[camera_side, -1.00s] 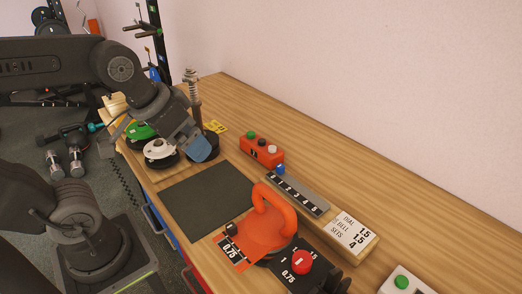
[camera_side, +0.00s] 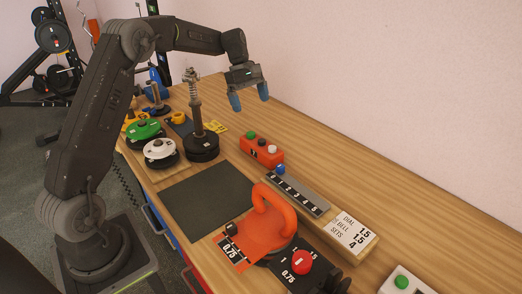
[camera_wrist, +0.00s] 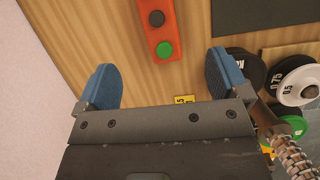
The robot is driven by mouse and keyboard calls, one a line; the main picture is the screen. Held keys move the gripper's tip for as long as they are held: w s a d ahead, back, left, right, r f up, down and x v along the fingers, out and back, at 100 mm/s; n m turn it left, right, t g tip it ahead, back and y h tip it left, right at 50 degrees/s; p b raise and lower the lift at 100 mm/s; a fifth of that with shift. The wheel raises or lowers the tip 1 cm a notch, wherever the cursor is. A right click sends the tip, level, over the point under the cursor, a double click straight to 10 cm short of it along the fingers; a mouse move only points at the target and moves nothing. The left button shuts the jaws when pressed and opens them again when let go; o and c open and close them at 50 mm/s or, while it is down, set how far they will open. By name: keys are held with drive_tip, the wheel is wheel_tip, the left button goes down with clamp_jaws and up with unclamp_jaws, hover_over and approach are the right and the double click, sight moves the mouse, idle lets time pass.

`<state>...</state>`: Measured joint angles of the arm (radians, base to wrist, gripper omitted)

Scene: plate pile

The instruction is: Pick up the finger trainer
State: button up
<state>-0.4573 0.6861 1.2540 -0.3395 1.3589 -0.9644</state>
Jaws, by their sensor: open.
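My gripper (camera_side: 249,99) is open and empty, raised above the far side of the bench; its two blue fingers also show in the wrist view (camera_wrist: 163,78), spread apart. No thing is clearly marked as the finger trainer. A small yellow thing (camera_side: 130,118) sits at the far left end, partly hidden behind the plates.
A spring post (camera_side: 195,115) stands left of my gripper. Green (camera_side: 142,129) and white (camera_side: 159,149) weight plates lie left of it. A dark mat (camera_side: 208,194), an orange kettlebell (camera_side: 258,232) and a numbered rail (camera_side: 297,191) lie nearer.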

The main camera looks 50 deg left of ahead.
sight(261, 143)
drive_tip(key=shift+n, duration=0.5)
drive_tip(key=x, duration=0.5)
drive_tip(key=a+x, duration=0.1)
drive_tip(key=x, duration=0.9)
drive_tip(key=shift+w+a+f, duration=0.3)
drive_tip(key=shift+w, duration=0.05)
drive_tip(key=shift+c, duration=0.2)
drive_tip(key=c, duration=1.1)
drive_tip(key=shift+c, duration=0.2)
